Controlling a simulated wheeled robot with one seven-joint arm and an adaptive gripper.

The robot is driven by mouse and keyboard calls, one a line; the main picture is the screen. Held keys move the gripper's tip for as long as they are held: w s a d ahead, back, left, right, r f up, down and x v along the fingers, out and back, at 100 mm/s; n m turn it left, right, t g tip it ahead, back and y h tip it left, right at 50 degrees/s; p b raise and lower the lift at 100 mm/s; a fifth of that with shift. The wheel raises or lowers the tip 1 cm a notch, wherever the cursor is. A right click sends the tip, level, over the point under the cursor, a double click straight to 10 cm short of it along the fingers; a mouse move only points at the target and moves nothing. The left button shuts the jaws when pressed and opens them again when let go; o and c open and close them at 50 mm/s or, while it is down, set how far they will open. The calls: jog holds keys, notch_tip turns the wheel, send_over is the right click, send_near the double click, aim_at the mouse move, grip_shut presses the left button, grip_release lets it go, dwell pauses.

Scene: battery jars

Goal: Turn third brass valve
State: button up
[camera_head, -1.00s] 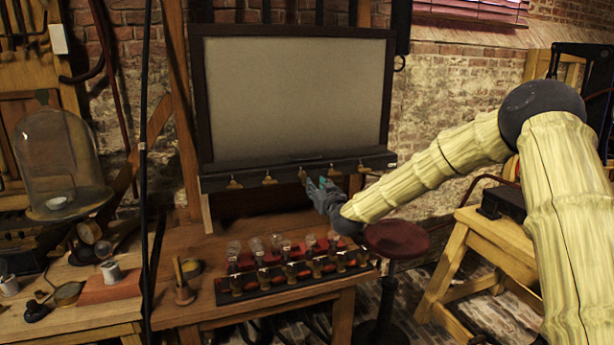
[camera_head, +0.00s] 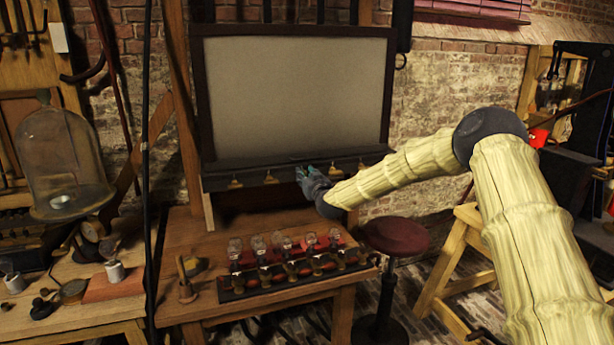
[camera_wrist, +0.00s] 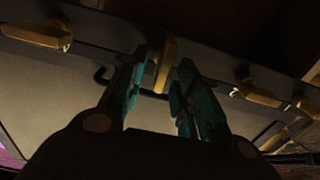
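A row of brass valves runs along the dark rail (camera_head: 222,184) under the big framed panel. The first valve (camera_head: 235,183) and second valve (camera_head: 270,178) from the left show clear in the head view. My gripper (camera_head: 303,172), with teal fingers, is at the third valve's place and hides it there. In the wrist view my gripper (camera_wrist: 164,62) is open, with a brass valve handle (camera_wrist: 166,66) between its fingertips. Gaps seem to show on both sides; contact cannot be told. This handle points across the rail, while neighbouring valves (camera_wrist: 38,37) (camera_wrist: 260,97) lie more along it.
A rack of glass jars (camera_head: 230,292) stands on the wooden table (camera_head: 190,230) below the rail. A red stool (camera_head: 395,236) is to the right. A glass bell jar (camera_head: 60,155) stands at the left.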

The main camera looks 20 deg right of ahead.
grip_shut()
